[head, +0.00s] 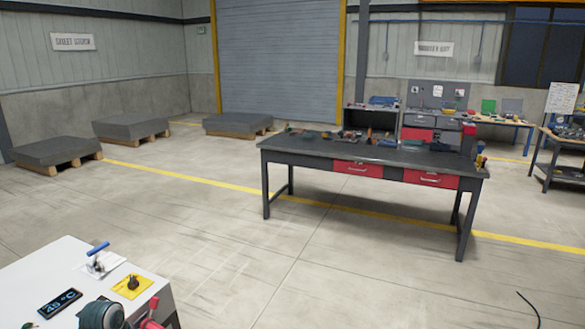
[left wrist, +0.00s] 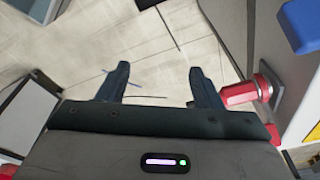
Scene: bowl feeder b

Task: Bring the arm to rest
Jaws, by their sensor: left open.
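My left gripper (left wrist: 160,80) shows in the left wrist view, its two dark fingers apart with nothing between them. Pale floor lies beyond the fingertips. A red cylindrical part (left wrist: 240,93) on a grey mount is close to the right of the right-hand finger; I cannot tell whether they touch. I cannot make out my left gripper in the head view. My right gripper is in neither view.
In the head view, a white-topped unit (head: 40,268) at bottom left carries a blue lever (head: 97,248), a yellow knob plate (head: 132,287) and a display (head: 60,303). A workbench (head: 400,155) stands ahead. Open floor (head: 330,260) lies between.

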